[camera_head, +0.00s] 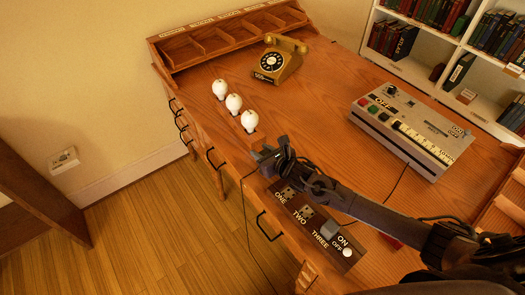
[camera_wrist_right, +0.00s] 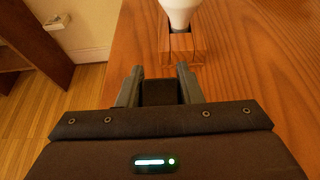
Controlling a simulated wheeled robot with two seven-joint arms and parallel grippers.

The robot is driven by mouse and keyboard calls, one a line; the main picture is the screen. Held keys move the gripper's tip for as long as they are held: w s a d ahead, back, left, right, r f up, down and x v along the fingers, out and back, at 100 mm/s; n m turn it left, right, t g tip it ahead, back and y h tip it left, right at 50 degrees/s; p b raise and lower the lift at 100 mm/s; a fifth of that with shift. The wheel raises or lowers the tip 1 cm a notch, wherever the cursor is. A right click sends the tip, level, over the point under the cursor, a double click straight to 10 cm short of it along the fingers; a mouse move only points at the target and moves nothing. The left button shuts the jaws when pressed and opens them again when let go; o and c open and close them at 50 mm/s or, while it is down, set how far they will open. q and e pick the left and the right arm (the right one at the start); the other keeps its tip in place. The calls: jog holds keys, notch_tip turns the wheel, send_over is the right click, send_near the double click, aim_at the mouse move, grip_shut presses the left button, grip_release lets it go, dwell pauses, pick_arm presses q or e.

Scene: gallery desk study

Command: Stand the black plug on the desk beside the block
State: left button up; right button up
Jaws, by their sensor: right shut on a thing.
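My right gripper (camera_head: 264,156) is over the front part of the desk (camera_head: 320,110), close to the nearest white bulb (camera_head: 250,121). It is shut on the black plug (camera_wrist_right: 159,92), which shows as a dark block between the two fingers in the wrist view. In the head view the plug is hard to tell from the gripper. I cannot tell whether it touches the desk. The dark outlet block (camera_head: 300,213), marked ONE, TWO and THREE, lies along the front edge, nearer than the gripper. A grey plug (camera_head: 329,230) sits at THREE. My left gripper is not in view.
Two more bulbs (camera_head: 219,89) (camera_head: 234,104) stand in line behind the nearest. A wooden bulb holder (camera_wrist_right: 184,48) is just ahead of my fingers. A brass telephone (camera_head: 279,60) and grey button console (camera_head: 410,128) stand farther off. A thin cord (camera_head: 246,215) hangs over the front edge.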

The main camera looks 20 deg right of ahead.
jog(key=shift+f, duration=0.15)
jog(key=o, duration=1)
jog(key=shift+s+d+r, duration=0.1)
jog(key=shift+r, duration=0.15)
jog(key=b+v, duration=0.1)
jog(key=v, duration=1)
jog(key=shift+s+d+r, duration=0.15)
jog(key=shift+s+r, duration=0.05)
jog(key=shift+s, duration=0.15)
jog(key=shift+f, duration=0.1)
